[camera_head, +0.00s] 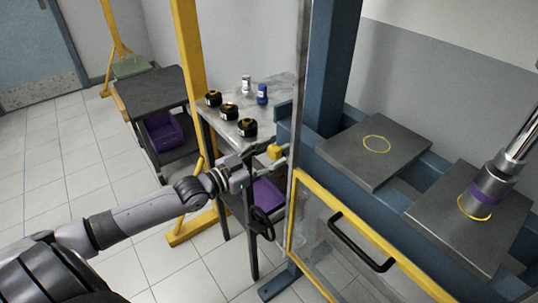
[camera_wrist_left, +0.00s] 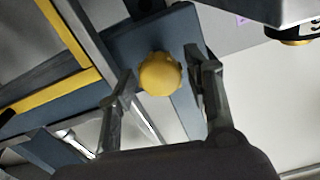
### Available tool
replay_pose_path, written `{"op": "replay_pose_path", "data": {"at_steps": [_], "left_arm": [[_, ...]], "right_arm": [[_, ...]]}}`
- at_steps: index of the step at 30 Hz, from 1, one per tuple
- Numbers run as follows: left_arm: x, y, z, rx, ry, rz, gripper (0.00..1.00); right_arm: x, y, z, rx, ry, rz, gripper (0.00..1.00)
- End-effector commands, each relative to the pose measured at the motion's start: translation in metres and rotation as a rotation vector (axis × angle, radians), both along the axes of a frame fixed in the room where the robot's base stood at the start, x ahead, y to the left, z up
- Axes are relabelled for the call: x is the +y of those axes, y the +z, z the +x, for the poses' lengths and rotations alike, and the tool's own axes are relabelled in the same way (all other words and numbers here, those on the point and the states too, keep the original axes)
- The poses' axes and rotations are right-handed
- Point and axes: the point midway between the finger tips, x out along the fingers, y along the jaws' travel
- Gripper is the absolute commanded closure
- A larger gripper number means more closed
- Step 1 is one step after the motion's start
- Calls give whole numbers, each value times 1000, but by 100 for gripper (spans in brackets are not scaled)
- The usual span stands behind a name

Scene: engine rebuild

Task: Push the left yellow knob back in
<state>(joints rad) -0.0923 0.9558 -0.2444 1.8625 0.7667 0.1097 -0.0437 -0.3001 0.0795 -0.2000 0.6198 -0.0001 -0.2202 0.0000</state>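The left yellow knob (camera_head: 274,152) is at the side of the blue press frame, by the left end of its clear guard. In the left wrist view the rounded yellow knob (camera_wrist_left: 160,73) shows in front of a blue plate, in the gap between the fingers. My left gripper (camera_head: 268,160) is right at the knob, its fingers spread to either side of it. Neither finger clearly touches the knob; the exact depth between them cannot be told. How far the knob sticks out is hard to tell. My right gripper is out of view.
The guard door (camera_head: 345,236) has a yellow frame and black handle, close right of my gripper. A black handwheel (camera_head: 262,224) sits below. A metal table (camera_head: 273,92) behind holds several black-and-gold parts and two small bottles. A purple bin (camera_head: 268,192) is underneath.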

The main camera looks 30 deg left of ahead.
Motion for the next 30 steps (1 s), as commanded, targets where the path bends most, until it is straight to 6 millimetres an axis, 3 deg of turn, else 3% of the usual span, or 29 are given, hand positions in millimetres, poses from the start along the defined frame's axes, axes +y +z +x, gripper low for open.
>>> {"op": "replay_pose_path", "data": {"at_steps": [19,30], "left_arm": [[0,0,0,0,0,0,99],[0,1,2,-2,0,1,100]], "right_arm": [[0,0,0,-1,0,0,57],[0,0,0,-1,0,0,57]]}}
